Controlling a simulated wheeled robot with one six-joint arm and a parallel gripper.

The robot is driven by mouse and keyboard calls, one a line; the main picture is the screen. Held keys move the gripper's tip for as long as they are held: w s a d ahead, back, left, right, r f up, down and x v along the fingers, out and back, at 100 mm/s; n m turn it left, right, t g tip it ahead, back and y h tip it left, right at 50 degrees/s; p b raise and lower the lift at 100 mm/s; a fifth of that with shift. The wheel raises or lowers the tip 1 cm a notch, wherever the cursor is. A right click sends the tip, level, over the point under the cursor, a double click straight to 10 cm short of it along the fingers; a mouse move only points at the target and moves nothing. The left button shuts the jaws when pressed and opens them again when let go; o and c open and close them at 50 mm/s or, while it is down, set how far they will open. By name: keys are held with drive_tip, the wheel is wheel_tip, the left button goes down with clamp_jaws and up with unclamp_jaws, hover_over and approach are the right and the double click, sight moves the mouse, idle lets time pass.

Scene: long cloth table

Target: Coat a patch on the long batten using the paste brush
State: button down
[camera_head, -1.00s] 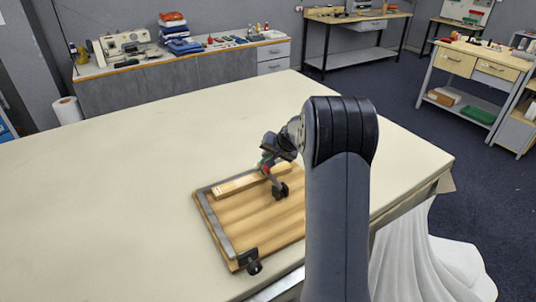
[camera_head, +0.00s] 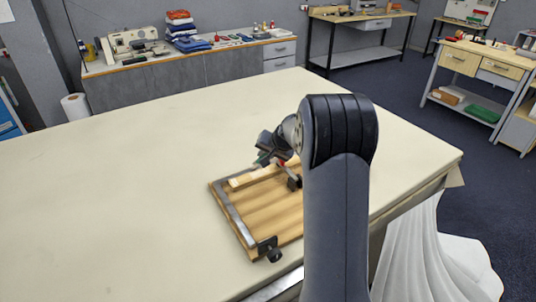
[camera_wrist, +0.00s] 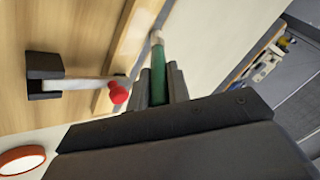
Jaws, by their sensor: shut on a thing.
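The long batten (camera_head: 252,177) is a pale wood strip lying on a brown board (camera_head: 268,210); it also shows in the wrist view (camera_wrist: 131,42). My gripper (camera_wrist: 161,86) is shut on the green handle of the paste brush (camera_wrist: 158,68). The brush's pale tip points up the picture, close beside the batten's edge; I cannot tell whether it touches. In the head view my gripper (camera_head: 266,158) is over the batten's far side, and the fingers are hard to make out.
A clamp with a red knob (camera_wrist: 118,92) and black block (camera_wrist: 43,75) stands beside the batten. A grey metal rail (camera_head: 234,217) edges the board, with a black clamp (camera_head: 270,249) in front. A red-rimmed round thing (camera_wrist: 22,160) lies nearby. The table's left is bare.

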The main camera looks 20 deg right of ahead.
wheel_tip(320, 180, up, 4)
drive_tip(key=shift+d+p, duration=0.15)
drive_tip(key=shift+p, duration=0.55)
drive_tip(key=shift+r+p, duration=1.2)
drive_tip(key=shift+r, duration=1)
